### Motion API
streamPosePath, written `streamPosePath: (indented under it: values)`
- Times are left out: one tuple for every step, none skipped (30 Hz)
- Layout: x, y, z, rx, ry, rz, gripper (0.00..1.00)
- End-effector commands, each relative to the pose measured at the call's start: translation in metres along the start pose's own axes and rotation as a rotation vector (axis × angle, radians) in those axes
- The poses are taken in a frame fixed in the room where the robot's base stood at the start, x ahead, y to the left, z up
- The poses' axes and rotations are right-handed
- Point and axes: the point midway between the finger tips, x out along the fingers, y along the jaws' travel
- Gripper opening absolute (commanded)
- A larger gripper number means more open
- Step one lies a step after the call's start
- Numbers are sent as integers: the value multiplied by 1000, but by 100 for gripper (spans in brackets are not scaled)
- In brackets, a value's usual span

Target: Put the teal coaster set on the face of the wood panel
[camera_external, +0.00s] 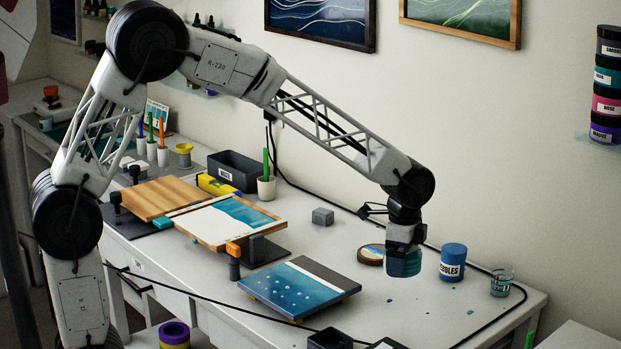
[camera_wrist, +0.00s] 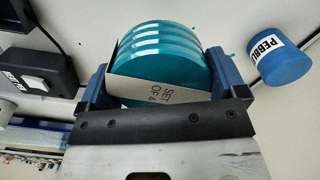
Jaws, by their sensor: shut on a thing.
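The teal coaster set (camera_external: 404,264) is a stack of several round discs in a pale paper band. It fills the middle of the wrist view (camera_wrist: 165,55). My gripper (camera_external: 405,248) is shut on it, one blue finger on each side in the wrist view (camera_wrist: 160,90). The set hangs above the right part of the table. A bare wood panel (camera_external: 155,197) lies at the table's left, far from my gripper. It stands a little above the tabletop, its face up and empty.
A white-and-teal panel (camera_external: 220,222) and a blue dotted panel (camera_external: 298,286) lie between. A blue jar (camera_external: 453,258), a glass cup (camera_external: 502,283) and a round wooden piece (camera_external: 371,256) are near my gripper. A grey block (camera_external: 322,217) and a potted green stick (camera_external: 266,187) stand behind.

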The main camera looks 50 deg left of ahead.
Motion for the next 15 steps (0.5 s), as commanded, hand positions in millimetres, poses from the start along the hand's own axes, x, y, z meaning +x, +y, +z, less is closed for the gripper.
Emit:
streamPosePath:
  values:
    - [-1, -5, 6, -14, 0, -1, 59]
    - [-1, -7, 10, -23, 0, -1, 59]
    - [-1, -11, 15, -36, 0, -1, 59]
    - [-1, -14, 20, -46, 1, -1, 59]
    - [-1, -17, 24, -58, 1, -1, 59]
    - [-1, -21, 32, -75, 1, -1, 59]
    - [-2, -24, 37, -88, 1, -1, 59]
    - [-2, -28, 42, -101, 1, -1, 59]
    - [-2, -33, 51, -120, 1, -1, 59]
    - [-2, -36, 56, -133, 1, -1, 59]
    - [-2, -40, 63, -148, 1, -1, 59]
    - [-2, -44, 71, -168, 1, -1, 59]
    - [-2, -48, 77, -183, 1, -1, 59]
    - [-3, -51, 84, -198, 1, -1, 59]
    - [-3, -56, 92, -216, 1, -1, 59]
